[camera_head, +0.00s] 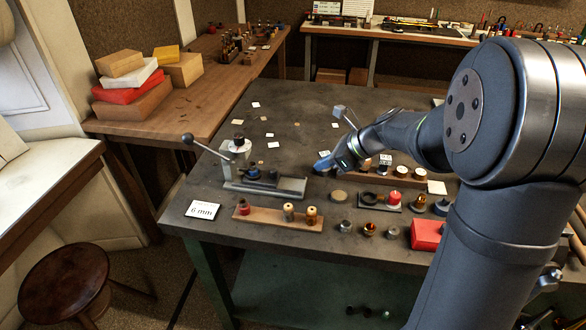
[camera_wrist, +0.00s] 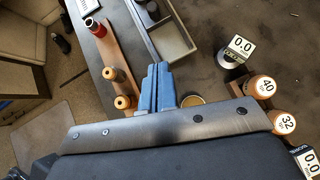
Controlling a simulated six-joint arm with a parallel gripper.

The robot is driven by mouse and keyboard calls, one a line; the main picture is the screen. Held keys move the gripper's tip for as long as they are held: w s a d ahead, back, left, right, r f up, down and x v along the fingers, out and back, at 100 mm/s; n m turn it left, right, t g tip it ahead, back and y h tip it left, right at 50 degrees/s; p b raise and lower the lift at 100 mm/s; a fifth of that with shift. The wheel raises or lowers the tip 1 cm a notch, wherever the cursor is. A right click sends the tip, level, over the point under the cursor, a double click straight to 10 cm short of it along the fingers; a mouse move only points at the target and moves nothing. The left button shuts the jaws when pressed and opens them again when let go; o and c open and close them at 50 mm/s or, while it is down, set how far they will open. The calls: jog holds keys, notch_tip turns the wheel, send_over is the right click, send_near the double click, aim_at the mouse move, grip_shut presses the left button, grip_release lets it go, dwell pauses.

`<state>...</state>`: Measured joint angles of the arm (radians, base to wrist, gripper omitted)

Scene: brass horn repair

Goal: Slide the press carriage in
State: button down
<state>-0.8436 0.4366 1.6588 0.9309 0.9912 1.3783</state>
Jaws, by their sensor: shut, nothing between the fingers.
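The press (camera_head: 235,162) stands at the left of the dark bench, with a ball-ended lever (camera_head: 187,139) sticking out to the left. Its grey bed (camera_head: 290,187) runs to the right from under the column. A low carriage with dark and blue parts (camera_head: 262,175) sits on the bed near the column; I cannot tell exactly how far in it is. The bed also shows in the wrist view (camera_wrist: 178,45), at the top. My gripper (camera_head: 322,164) is to the right of the bed, apart from it. Its blue fingers (camera_wrist: 158,84) are shut with nothing between them.
A wooden rack with several spools (camera_head: 288,212) lies in front of the press, beside a "6 mm" card (camera_head: 203,210). A brass disc (camera_head: 338,196), small cups and a red box (camera_head: 428,234) lie to the right. Bench space behind the press is mostly clear.

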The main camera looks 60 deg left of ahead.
send_near(261, 174)
jog(key=w+d+f, duration=0.3)
jog(key=shift+w+d+f, duration=0.25)
jog(key=shift+d+f, duration=0.05)
jog(key=shift+d, duration=0.05)
jog(key=a, duration=0.1)
jog(key=s+a, duration=0.1)
jog(key=a, duration=0.1)
jog(key=shift+s+f, duration=0.2)
jog(key=shift+s, duration=0.15)
jog(key=shift+s+a, duration=0.25)
jog(key=shift+a, duration=0.2)
jog(key=shift+s+a+r, duration=0.15)
jog(key=shift+s+a, duration=1.15)
jog(key=shift+s, duration=0.05)
